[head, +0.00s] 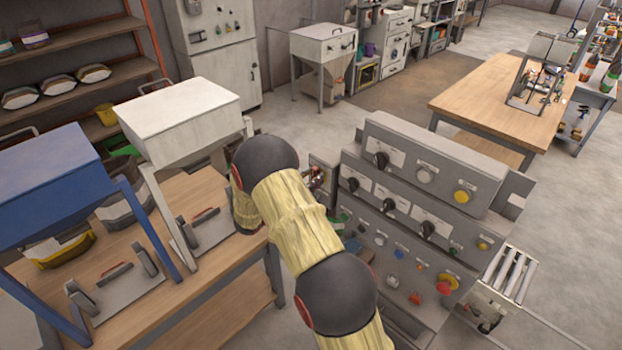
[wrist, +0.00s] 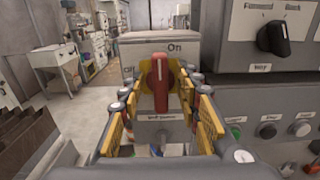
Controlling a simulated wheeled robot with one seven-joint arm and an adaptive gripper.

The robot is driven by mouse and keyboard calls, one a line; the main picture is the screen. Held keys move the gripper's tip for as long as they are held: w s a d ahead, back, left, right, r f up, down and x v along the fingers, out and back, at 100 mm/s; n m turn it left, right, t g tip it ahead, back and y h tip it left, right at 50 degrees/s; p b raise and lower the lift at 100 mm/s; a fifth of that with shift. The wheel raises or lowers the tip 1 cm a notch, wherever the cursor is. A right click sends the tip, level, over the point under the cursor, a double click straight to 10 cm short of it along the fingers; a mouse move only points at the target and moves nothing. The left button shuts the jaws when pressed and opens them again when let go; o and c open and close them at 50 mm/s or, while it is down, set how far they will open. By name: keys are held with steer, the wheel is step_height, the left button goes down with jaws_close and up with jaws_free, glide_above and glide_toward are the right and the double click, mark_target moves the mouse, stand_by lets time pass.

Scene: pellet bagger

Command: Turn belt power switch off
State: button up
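The belt power switch (wrist: 160,82) is a red rotary handle with a white line on a light grey box. Its handle stands upright, pointing at the "On" label above; "Off" is printed to its left. A small label below it is too blurred to read surely. My gripper (wrist: 159,98) is open, with its yellow-padded fingers on either side of the red handle. Gaps show between the handle and both pads. In the head view my arm hides most of the gripper and the switch area beside the console.
The grey control console (head: 430,170) with black knobs and coloured buttons stands close to the right of my gripper. A black selector knob (wrist: 273,37) is on it. A wooden bench (head: 215,320) with blue and white hoppers is at the left. Open floor lies behind.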

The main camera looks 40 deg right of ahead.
steer(key=shift+c, duration=1.2)
jaws_close()
steer(key=shift+r+n+p, duration=0.1)
steer(key=shift+n+p, duration=0.2)
steer(key=shift+w+n+p, duration=0.1)
steer(key=shift+n+p, duration=0.65)
steer(key=shift+n, duration=0.15)
steer(key=n+p, duration=0.2)
steer(key=n, duration=0.3)
steer(key=n+p, duration=0.3)
steer(key=n, duration=0.2)
steer(key=n+p, duration=0.3)
steer(key=n, duration=0.2)
steer(key=shift+w+f+n, duration=0.3)
steer(key=shift+w+f, duration=0.05)
steer(key=shift+f, duration=0.05)
steer(key=shift+p, duration=0.3)
